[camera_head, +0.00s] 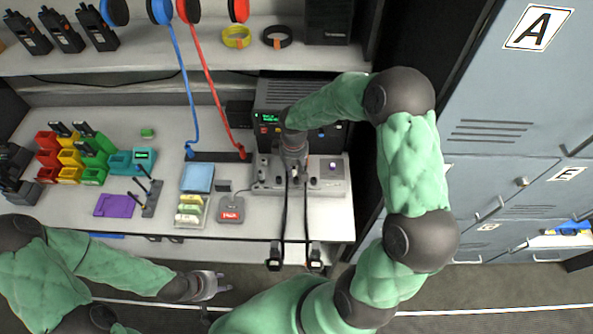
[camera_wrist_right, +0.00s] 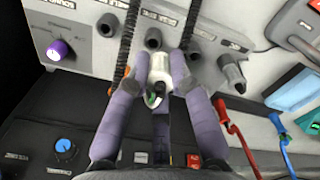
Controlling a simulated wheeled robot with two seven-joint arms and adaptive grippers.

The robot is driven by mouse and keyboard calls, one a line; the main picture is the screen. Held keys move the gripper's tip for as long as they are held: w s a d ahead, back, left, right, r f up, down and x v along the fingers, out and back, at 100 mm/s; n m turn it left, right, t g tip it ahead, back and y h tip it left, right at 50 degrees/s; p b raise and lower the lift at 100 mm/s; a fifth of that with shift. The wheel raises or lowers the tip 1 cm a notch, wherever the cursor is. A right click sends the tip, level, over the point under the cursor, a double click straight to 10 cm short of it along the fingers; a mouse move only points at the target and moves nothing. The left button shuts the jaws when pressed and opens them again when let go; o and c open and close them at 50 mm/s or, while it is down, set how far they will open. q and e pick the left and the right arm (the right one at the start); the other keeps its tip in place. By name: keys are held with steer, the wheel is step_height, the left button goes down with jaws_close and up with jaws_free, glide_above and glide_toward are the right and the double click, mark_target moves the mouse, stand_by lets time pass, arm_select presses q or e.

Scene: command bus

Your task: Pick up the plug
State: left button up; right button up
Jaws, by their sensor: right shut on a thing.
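The plug (camera_wrist_right: 165,68) is a pale, silvery cylinder in the right wrist view. My right gripper (camera_wrist_right: 163,82) has its two purple fingers shut on it, one on each side. The plug is close to a grey panel with dark round sockets; I cannot tell whether it touches the panel. In the head view my right gripper (camera_head: 293,172) is over the grey switch box (camera_head: 330,185) on the desk, and the plug is mostly hidden there. My left gripper (camera_head: 212,284) is open and empty, in front of the desk's front edge.
Two dark cords hang from the box to dark ends (camera_head: 274,262) below the desk edge. A red cable (camera_head: 207,75) and a blue cable (camera_head: 183,85) run beside it. Colored bins (camera_head: 68,160) stand left. Lockers (camera_head: 500,100) stand right.

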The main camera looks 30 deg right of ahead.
arm_select(q)
steer(key=shift+r+p, duration=0.6)
steer(key=shift+r, duration=0.1)
arm_select(e)
steer(key=s+a+r, duration=0.3)
steer(key=a+r, duration=0.5)
steer(key=a, duration=0.4)
steer(key=shift+a+r, duration=0.35)
